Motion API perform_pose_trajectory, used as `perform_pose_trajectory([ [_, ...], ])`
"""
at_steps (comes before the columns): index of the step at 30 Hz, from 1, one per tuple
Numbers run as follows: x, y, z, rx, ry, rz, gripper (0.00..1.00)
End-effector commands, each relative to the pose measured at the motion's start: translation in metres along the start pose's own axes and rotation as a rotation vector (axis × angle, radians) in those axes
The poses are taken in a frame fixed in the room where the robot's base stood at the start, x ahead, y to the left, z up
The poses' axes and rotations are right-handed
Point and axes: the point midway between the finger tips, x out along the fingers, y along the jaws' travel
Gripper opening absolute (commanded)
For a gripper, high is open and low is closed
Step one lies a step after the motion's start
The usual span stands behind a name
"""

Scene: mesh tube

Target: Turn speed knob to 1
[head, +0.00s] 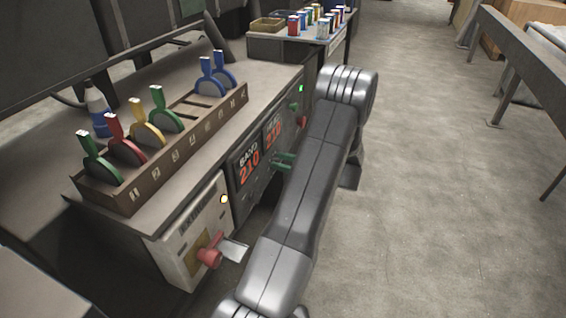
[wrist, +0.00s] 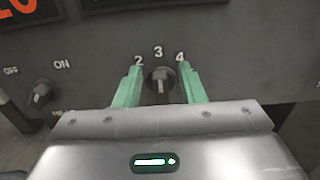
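The speed knob (wrist: 161,80) is a dark knob on the grey panel, in the middle of the wrist view. The labels 2, 3 and 4 arc above it; no 1 is visible. Its ridge looks roughly upright; I cannot tell which number it points to. My gripper (wrist: 161,69) is open, with one green finger on each side of the knob and a visible gap to it. In the head view my gripper (head: 284,161) is at the panel front, and my arm hides part of the panel.
An ON/OFF knob (wrist: 41,93) is to the left on the same panel. Red digital displays (head: 249,167) are above. A box with a red handle (head: 210,253) is nearer. Coloured levers (head: 146,134) stand in a rack on top. Open floor (head: 430,170) lies to the right.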

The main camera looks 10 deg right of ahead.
Motion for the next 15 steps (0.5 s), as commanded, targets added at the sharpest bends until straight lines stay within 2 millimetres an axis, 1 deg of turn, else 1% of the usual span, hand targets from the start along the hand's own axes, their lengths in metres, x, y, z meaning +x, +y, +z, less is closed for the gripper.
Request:
perform_pose_trajectory([
  [2, -0.0002, 0.0, 0.0001, 0.0, 0.0, 0.0, 0.36],
  [3, -0.0002, 0.0, 0.0001, 0.0, 0.0, 0.0, 0.33],
  [7, -0.0004, -0.0001, 0.0, 0.0, 0.0, 0.0, 0.07],
  [15, -0.0005, 0.0003, -0.0006, -0.019, 0.0, 0.0, 0.07],
])
